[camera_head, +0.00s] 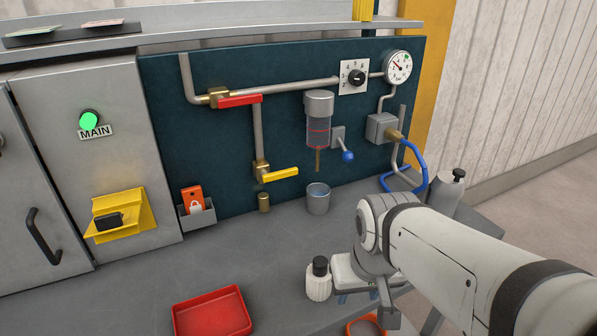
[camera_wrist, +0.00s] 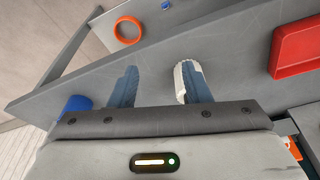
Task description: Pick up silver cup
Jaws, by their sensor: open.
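The silver cup (camera_head: 318,199) stands upright on the grey bench at the foot of the dark panel, below the clear filter bowl and its brass drain tube. It appears open-topped, and I cannot see what is inside. I do not make it out in the wrist view. My gripper (camera_wrist: 160,76) is open, with its two blue-grey fingers apart and nothing clearly held between them.
A white bottle with a black cap (camera_head: 318,280) stands close beside my gripper. A red tray (camera_head: 212,314) and an orange ring (camera_head: 366,325) lie near the front. A blue hose (camera_head: 415,160) and a grey bottle (camera_head: 447,192) are right of the cup. Bench left of the cup is fairly clear.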

